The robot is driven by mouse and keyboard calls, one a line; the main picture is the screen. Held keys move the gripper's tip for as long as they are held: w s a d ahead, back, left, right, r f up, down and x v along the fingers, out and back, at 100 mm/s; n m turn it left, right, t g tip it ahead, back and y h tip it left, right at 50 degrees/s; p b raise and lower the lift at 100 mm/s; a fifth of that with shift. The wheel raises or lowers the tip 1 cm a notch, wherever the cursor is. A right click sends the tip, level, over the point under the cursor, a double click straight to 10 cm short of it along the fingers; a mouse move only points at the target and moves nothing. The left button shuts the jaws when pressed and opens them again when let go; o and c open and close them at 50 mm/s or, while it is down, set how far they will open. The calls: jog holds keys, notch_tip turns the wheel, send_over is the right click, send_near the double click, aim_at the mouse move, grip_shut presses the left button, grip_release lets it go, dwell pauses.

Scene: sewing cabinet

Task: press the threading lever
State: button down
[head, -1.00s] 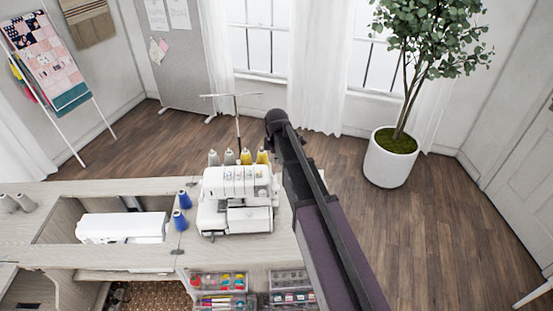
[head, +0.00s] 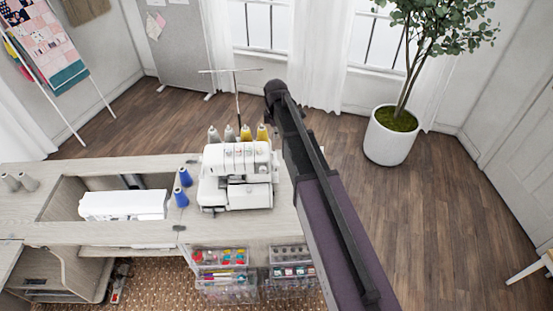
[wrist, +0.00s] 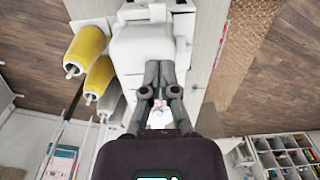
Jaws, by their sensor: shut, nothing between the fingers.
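The white serger (head: 236,178) stands on the right part of the sewing cabinet, with grey and yellow thread cones behind it. It also shows in the wrist view (wrist: 140,50), partly covered by my gripper. My gripper (wrist: 160,66) shows in the wrist view with its fingers together and empty, over the white machine body. I cannot tell whether the fingertips touch it. In the head view my arm rises at the right of the serger, and the gripper cannot be made out there. I cannot pick out the threading lever in either view.
A second white machine (head: 123,205) sits in the cabinet recess at left, with blue spools (head: 183,186) between the machines. Clear drawers (head: 222,272) of supplies sit below the top (head: 120,176). A potted plant (head: 390,140) stands at right on open wood floor.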

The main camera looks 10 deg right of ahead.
aim_at(276, 164)
jog(key=shift+f, duration=0.15)
notch_tip(276, 164, down, 14)
jog(key=b, duration=1.4)
dwell(0.6)
